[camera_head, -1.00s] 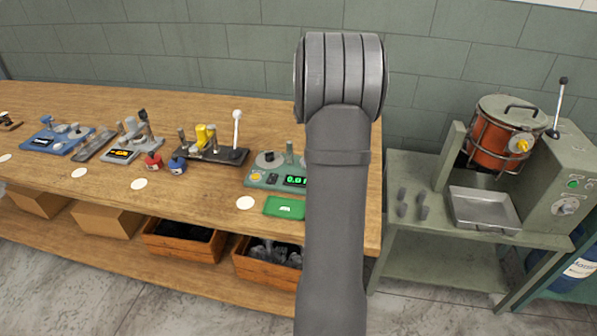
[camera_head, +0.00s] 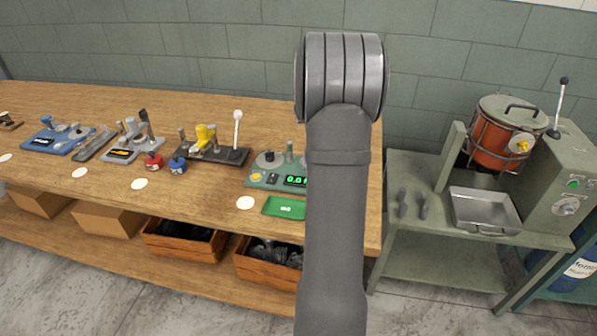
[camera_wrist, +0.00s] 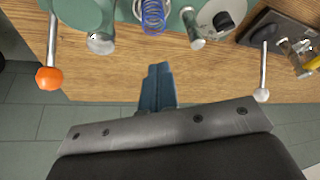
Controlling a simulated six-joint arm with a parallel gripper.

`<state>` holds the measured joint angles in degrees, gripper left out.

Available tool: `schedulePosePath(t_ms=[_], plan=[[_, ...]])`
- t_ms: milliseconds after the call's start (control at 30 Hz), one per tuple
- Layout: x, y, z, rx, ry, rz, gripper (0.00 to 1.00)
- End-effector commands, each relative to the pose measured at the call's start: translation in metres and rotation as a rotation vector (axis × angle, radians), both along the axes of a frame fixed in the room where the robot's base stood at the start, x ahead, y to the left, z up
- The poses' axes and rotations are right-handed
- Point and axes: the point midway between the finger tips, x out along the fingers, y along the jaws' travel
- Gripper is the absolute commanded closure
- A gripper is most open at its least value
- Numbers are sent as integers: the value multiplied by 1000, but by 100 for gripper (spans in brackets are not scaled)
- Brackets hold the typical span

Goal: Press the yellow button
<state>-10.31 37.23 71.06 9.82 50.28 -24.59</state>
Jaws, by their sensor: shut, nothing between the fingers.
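The yellow button (camera_head: 256,177) is a small round cap at the front left of the green coiler machine (camera_head: 268,183) on the wooden bench. My gripper (camera_wrist: 160,68) shows in the wrist view with its two narrow blue-grey fingers shut together and empty. The fingers are over the bench edge and wall side, apart from the green machine (camera_wrist: 182,12), whose blue spring (camera_wrist: 153,15) is at the top of that view. I cannot make out the yellow button in the wrist view. In the head view my arm hides the gripper and the right part of the green machine.
An orange-knobbed lever (camera_wrist: 48,77) and a white-knobbed lever (camera_wrist: 262,95) stand on either side of the fingers in the wrist view. A dark device with yellow parts (camera_head: 203,136) stands left of the green machine. A green pad (camera_head: 285,207) lies in front of it.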

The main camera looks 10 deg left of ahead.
Motion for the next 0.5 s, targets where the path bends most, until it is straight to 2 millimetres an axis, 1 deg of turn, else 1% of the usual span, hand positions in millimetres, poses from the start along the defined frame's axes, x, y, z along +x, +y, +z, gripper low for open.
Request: schedulePosePath(t_ms=[133, 233, 367, 500], plan=[[-4, 5, -2, -25, 0, 26, 100], [-12, 16, -8, -93, 0, 95, 100], [-31, 39, -19, -248, -8, 251, 100], [-53, 65, -27, -454, -32, 459, 100]])
